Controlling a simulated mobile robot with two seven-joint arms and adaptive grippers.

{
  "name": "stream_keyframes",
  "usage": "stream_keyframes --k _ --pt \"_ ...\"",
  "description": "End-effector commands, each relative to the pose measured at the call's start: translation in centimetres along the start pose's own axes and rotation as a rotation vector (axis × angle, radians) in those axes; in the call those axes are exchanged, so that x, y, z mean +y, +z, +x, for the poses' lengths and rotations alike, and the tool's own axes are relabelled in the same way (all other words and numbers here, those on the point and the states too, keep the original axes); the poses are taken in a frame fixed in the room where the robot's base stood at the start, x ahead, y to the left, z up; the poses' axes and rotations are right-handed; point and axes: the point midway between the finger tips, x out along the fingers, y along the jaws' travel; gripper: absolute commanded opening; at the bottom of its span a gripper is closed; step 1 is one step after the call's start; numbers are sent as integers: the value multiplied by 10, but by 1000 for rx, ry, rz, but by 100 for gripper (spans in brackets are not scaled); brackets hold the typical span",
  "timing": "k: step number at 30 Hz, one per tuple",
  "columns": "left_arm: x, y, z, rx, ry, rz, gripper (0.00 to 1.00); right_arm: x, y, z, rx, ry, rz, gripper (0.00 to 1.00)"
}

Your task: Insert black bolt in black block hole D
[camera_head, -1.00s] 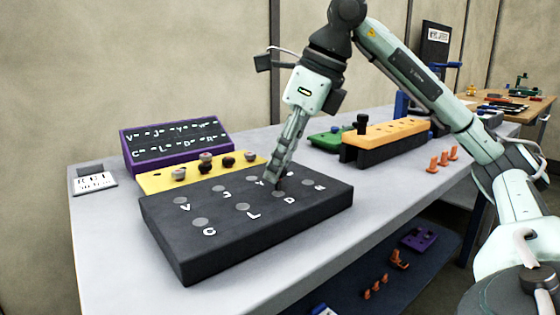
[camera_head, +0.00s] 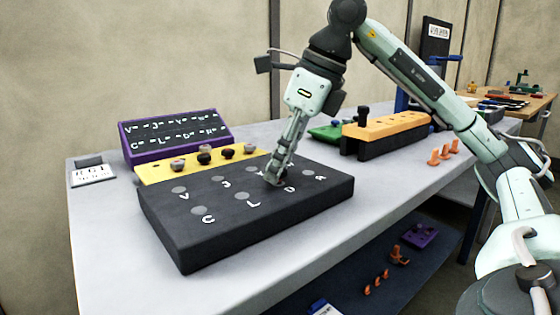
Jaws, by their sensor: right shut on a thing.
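The black block (camera_head: 180,238) lies on the near part of the table, its top marked with letters beside round grey hole spots. My right gripper (camera_head: 275,180) points down at the block, with its fingertips at the hole beside the letter D, covering that hole. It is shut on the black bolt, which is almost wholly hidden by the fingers. I cannot tell how deep the bolt sits in the hole. My left gripper is not in view.
A yellow rack (camera_head: 155,175) with several bolts stands behind the block, and a purple-framed letter panel (camera_head: 175,138) behind that. An orange-topped fixture (camera_head: 385,130) stands to the right. Small orange parts (camera_head: 440,156) stand near the table's right edge.

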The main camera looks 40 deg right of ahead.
Motion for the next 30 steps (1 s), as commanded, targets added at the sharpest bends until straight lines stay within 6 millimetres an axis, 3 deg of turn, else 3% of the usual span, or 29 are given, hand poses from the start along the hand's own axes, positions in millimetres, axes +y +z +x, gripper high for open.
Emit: stream_keyframes --k 10,11,16,26,30 --pt "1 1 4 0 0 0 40 0 -2 4 -1 0 0 0" --pt "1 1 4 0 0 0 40 0 -2 4 -1 0 0 24" --pt "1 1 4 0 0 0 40 0 -2 4 -1 0 0 45" --pt "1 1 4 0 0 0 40 0 -1 2 -2 0 0 45" --pt "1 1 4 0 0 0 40 0 0 -11 -7 1 0 45"
